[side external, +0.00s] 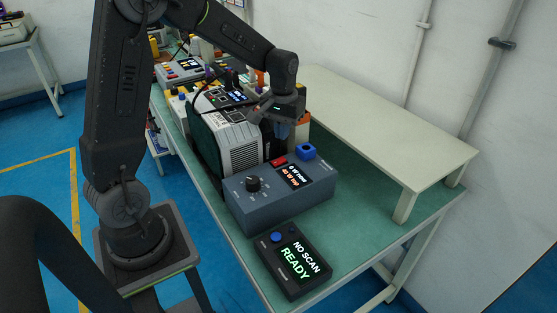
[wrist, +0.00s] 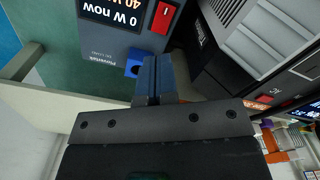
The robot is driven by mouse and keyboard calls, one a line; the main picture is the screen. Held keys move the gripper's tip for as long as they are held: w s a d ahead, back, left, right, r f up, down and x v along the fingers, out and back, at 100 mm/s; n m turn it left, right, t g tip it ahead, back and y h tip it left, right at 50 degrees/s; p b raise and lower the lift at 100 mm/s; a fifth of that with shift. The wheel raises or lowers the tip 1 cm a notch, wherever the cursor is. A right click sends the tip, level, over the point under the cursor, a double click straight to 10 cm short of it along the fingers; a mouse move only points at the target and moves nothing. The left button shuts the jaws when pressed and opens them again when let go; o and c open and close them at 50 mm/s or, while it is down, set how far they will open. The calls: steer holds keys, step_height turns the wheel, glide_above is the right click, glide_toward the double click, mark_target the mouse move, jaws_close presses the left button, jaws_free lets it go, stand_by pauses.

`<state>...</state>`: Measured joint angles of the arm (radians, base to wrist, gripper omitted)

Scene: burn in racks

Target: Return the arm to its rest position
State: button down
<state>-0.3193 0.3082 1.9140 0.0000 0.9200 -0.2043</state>
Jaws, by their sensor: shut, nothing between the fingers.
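My gripper (side external: 283,130) hangs over the bench behind the blue-grey power meter box. In the wrist view its blue-grey fingers (wrist: 159,72) are pressed together with nothing between them. The power meter box (side external: 305,190) has a black knob, a red switch (side external: 278,162) and a lit display with white and orange text. The box also shows upside down in the wrist view (wrist: 100,55). A blue square socket (side external: 306,151) sits at the box's back right corner. Whether my fingers touch anything is hard to tell in the side view.
A grey vented unit (side external: 232,141) stands close left of my gripper. A black scanner reading "NO SCAN READY" (side external: 292,262) lies at the bench's front. A raised pale shelf (side external: 385,125) runs along the right. More instruments (side external: 181,70) crowd the back. Green bench top is clear right of the meter.

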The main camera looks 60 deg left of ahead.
steer(key=s+d+r+m+t, duration=0.2)
steer(key=s+d+r, duration=0.4)
steer(key=s, duration=0.3)
steer(key=s+d+r+m+t, duration=0.3)
steer(key=s+d+r, duration=0.3)
steer(key=s, duration=0.3)
steer(key=shift+s+d+m+t, duration=0.3)
steer(key=shift+s+d+m, duration=0.1)
steer(key=shift+m, duration=0.1)
steer(key=shift+a, duration=0.1)
steer(key=n+g, duration=0.4)
steer(key=n, duration=1.4)
glide_above(282, 159)
steer(key=s, duration=0.2)
step_height(282, 159, down, 5)
steer(key=f, duration=0.4)
steer(key=w+f, duration=0.1)
steer(key=f, duration=0.9)
steer(key=shift+w, duration=0.35)
